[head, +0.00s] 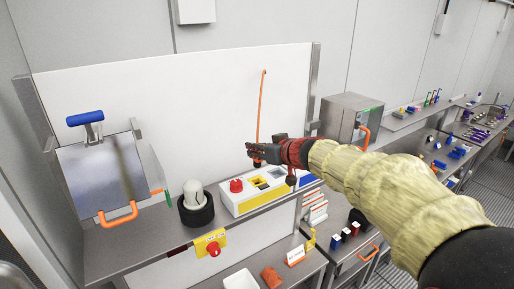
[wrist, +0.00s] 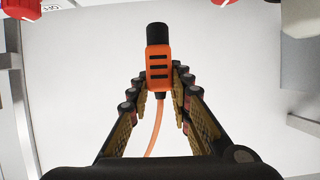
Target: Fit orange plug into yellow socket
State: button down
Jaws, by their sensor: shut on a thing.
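My gripper (head: 254,152) is shut on the orange plug. In the wrist view the plug (wrist: 158,69) sits between the two fingertips (wrist: 158,88), its black round end pointing away from the palm and its orange cord trailing back between the fingers. In the head view the plug is mostly hidden by my fingers. The yellow socket (head: 259,183) is a yellow section with a dark opening on the white control box (head: 232,208). My gripper is above the box, and the plug is apart from the socket. The socket is not identifiable in the wrist view.
The orange cord (head: 262,105) hangs from the back panel. A red knob (head: 236,185) is left of the socket and a blue section (head: 308,179) is at the box's right. A black-based white dome (head: 195,202) and a steel box with an orange handle (head: 103,178) stand left.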

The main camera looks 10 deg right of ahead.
aim_at(258, 167)
jog(key=shift+f+b, duration=1.2)
jog(key=shift+f, duration=1.1)
jog(key=shift+p, duration=1.3)
jog(key=shift+f+b, duration=0.8)
jog(key=shift+f, duration=0.9)
jog(key=c, duration=1.5)
grip_release()
jog(key=shift+c, duration=0.2)
jog(key=shift+s, duration=0.1)
jog(key=v, duration=1.2)
